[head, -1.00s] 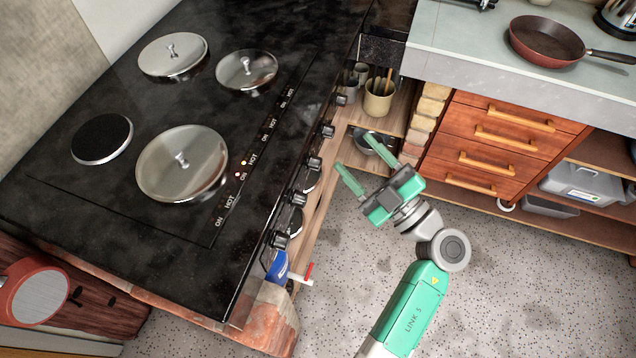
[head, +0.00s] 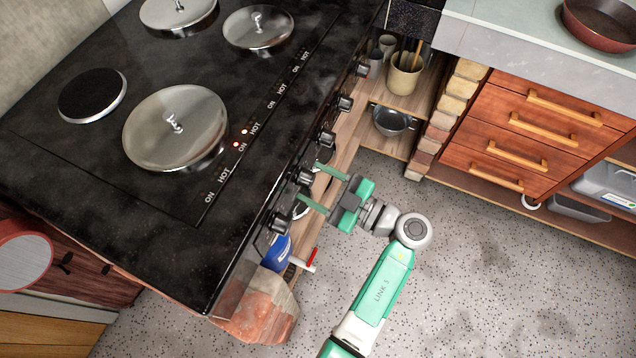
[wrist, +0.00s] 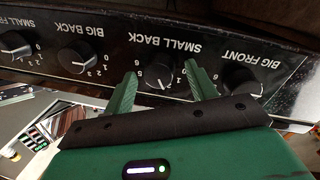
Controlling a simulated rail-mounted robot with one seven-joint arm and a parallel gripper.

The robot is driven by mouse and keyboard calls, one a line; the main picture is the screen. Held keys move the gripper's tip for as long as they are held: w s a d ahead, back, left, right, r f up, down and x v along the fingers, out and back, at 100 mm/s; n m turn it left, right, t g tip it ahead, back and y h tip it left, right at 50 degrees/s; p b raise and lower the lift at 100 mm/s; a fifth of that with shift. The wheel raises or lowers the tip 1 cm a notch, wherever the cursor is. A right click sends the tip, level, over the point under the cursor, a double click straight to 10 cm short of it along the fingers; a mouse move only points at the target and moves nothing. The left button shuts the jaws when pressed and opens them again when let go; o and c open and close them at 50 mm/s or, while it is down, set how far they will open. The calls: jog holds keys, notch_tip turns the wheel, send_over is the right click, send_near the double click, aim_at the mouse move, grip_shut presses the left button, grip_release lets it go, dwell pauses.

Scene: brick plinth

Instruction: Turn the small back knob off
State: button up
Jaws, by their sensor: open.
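The small back knob (wrist: 159,76) is a black dial with a white mark, beside the upside-down label SMALL BACK in the wrist view. Its mark points roughly downward in that view; I cannot read its exact setting. My gripper (wrist: 162,70) is open, with one green finger on each side of this knob. I cannot tell whether either finger touches it. In the head view, my gripper (head: 309,182) reaches the stove front from the right, around the second knob from the near end (head: 304,177).
The big front knob (wrist: 243,80) is close beside the right finger in the wrist view; the big back knob (wrist: 78,58) is to the left. A blue bottle (head: 276,253) stands below.

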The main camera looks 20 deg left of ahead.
jog(key=shift+c, duration=0.5)
jog(key=c, duration=0.9)
jog(key=shift+w+f+n+g+y+b, duration=0.1)
jog(key=shift+n+g+y+b, duration=0.15)
jog(key=shift+n+b, duration=2.15)
jog(key=shift+w+f+n+g+y+b, duration=0.25)
jog(key=shift+n+b, duration=0.6)
jog(key=shift+n, duration=3.05)
jog(key=shift+s+r, duration=0.2)
jog(key=shift+r, duration=0.05)
